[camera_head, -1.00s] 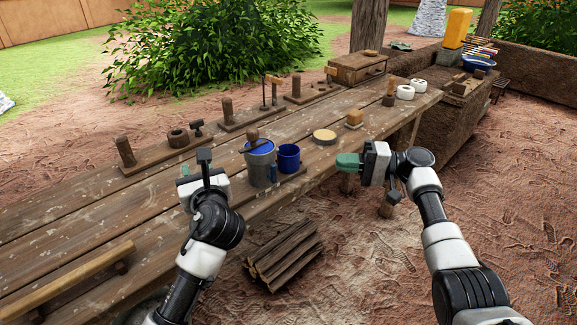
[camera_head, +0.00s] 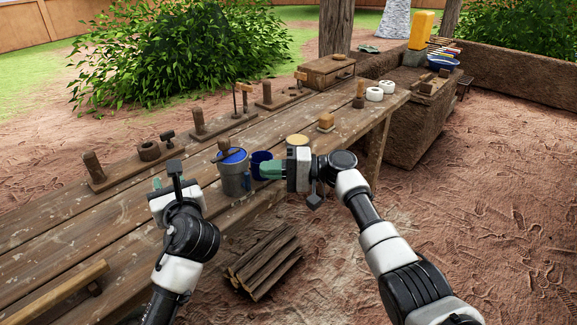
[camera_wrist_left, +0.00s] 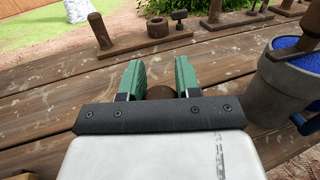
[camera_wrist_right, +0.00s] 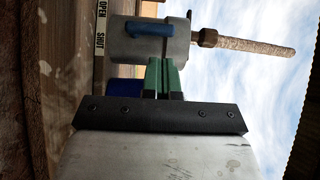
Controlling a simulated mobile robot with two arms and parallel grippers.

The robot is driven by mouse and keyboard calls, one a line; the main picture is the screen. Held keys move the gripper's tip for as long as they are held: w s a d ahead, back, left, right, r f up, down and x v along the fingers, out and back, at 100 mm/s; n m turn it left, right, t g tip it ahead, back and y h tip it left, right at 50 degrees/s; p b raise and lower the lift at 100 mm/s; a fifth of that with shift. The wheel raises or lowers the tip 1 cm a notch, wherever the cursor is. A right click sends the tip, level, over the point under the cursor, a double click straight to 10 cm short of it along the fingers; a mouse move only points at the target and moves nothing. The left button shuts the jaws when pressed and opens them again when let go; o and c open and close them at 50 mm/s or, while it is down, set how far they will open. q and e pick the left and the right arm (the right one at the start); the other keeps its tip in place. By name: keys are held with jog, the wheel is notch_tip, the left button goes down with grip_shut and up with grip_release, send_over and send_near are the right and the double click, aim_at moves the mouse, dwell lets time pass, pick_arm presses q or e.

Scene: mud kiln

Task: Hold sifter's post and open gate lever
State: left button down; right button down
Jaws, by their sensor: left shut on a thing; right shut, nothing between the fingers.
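The sifter is a grey bucket (camera_head: 234,178) with a blue top and a wooden handle, standing on the bench. It shows at the right edge of the left wrist view (camera_wrist_left: 285,90). In the right wrist view a blue lever (camera_wrist_right: 150,28) lies on its side, near an OPEN/SHUT strip (camera_wrist_right: 101,28). My left gripper (camera_head: 158,183), left of the bucket, is shut on a round brown wooden post (camera_wrist_left: 160,91), mostly hidden by the fingers. My right gripper (camera_head: 268,170) is shut and empty, its fingertips (camera_wrist_right: 164,62) pointing at the bucket; I cannot tell whether they touch it.
A dark blue cup (camera_head: 261,158) stands beside the bucket, partly behind my right gripper. Several wooden posts on boards (camera_head: 198,122) line the bench's far edge. A round disc (camera_head: 297,140) and a small wooden block (camera_head: 326,121) lie farther right. Firewood (camera_head: 265,262) lies on the ground.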

aim_at(249, 173)
jog(key=shift+s+a, duration=0.8)
jog(key=shift+a, duration=0.05)
jog(key=shift+s+a+r+n+h, duration=0.15)
jog(key=shift+a+r+n+h, duration=0.05)
jog(key=shift+n+h, duration=0.25)
jog(key=shift+s+a+r+n+h, duration=0.1)
jog(key=shift+a+r+n+h, duration=0.1)
jog(key=shift+n+h, duration=0.25)
jog(key=shift+s+a+r, duration=0.1)
jog(key=shift+s+a, duration=0.05)
jog(key=shift+s, duration=0.05)
jog(key=w+d+r, duration=0.1)
jog(key=d+r, duration=0.2)
jog(key=d, duration=0.9)
jog(key=shift+w+d+r, duration=0.2)
jog(key=shift+d, duration=0.15)
